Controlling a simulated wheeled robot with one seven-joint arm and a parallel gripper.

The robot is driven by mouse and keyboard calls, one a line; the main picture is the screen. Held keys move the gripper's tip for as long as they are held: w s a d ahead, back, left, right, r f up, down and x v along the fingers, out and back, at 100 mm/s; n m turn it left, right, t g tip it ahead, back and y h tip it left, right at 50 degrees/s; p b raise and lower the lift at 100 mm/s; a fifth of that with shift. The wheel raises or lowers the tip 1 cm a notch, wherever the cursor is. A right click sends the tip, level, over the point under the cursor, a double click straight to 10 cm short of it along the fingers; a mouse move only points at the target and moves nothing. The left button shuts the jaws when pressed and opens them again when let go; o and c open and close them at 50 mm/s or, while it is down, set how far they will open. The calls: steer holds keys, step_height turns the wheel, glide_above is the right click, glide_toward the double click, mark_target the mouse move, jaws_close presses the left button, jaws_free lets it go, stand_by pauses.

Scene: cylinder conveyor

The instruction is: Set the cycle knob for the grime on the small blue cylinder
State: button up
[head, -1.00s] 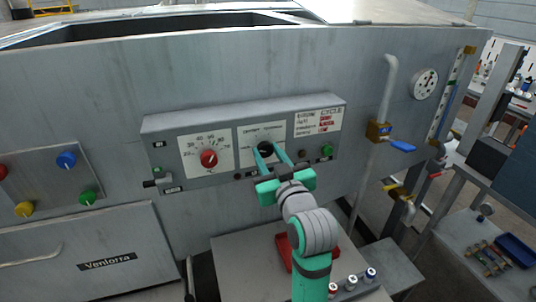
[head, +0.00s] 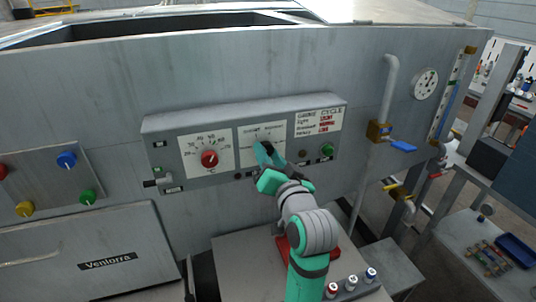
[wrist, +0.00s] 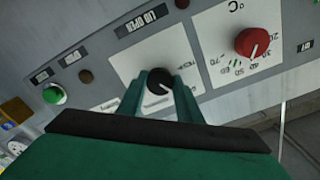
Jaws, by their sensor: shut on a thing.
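The black cycle knob (wrist: 158,84) sits on a white dial plate on the grey control panel. My gripper (head: 265,151) is shut on this knob, with one green finger on each side of it in the wrist view (wrist: 160,88). The knob carries a white pointer line; the label it points to is partly hidden by the fingers. A grime and cycle chart (head: 319,121) is at the panel's upper right, too small to read surely. Small cylinders (head: 351,283) with white, red and blue tops stand low at the right; I cannot tell the small blue cylinder's grime.
A red temperature knob (head: 209,158) is left of the cycle knob. A green button (head: 327,150) is to its right. A red tray (head: 327,249) lies on the worktop below my arm. A pipe with a blue-handled valve (head: 402,146) stands right of the panel.

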steer(key=shift+f, duration=0.1)
stand_by(0.4)
steer(key=o, duration=1)
steer(key=shift+o, duration=0.2)
steer(key=v, duration=1)
steer(key=shift+s+d, duration=0.15)
steer(key=shift+s, duration=0.25)
